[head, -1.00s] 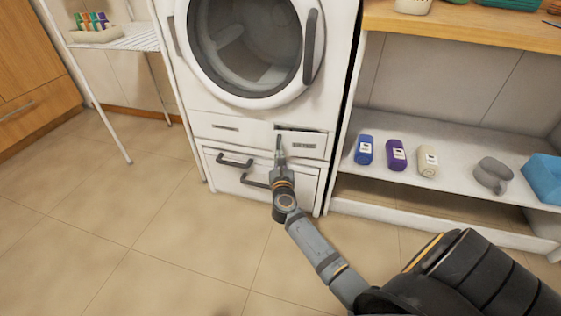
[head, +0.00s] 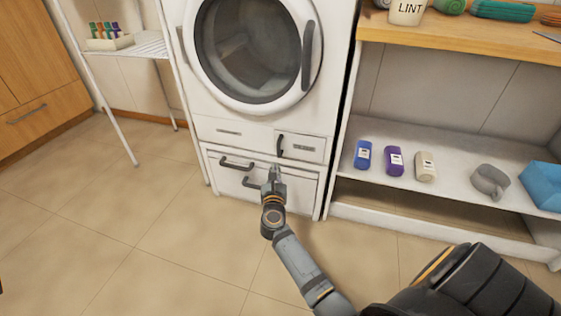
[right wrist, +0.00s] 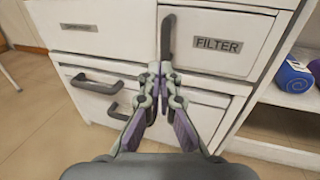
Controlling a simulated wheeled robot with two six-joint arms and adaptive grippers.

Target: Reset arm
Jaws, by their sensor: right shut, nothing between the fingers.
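My right gripper (head: 273,172) is in front of the lower part of the white washing machine (head: 194,98). In the right wrist view the right gripper (right wrist: 160,72) has its fingertips together, with nothing between them. It is just below the dark upright handle (right wrist: 168,37) of the drawer labelled FILTER (right wrist: 226,45). This handle also shows in the head view (head: 280,145), apart from the gripper. The filter drawer looks flush with the machine's front. My left gripper is in neither view.
Below are two dark handles (head: 237,164) on the lower white front. A wire rack (head: 150,44) stands left. The floor is clear.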

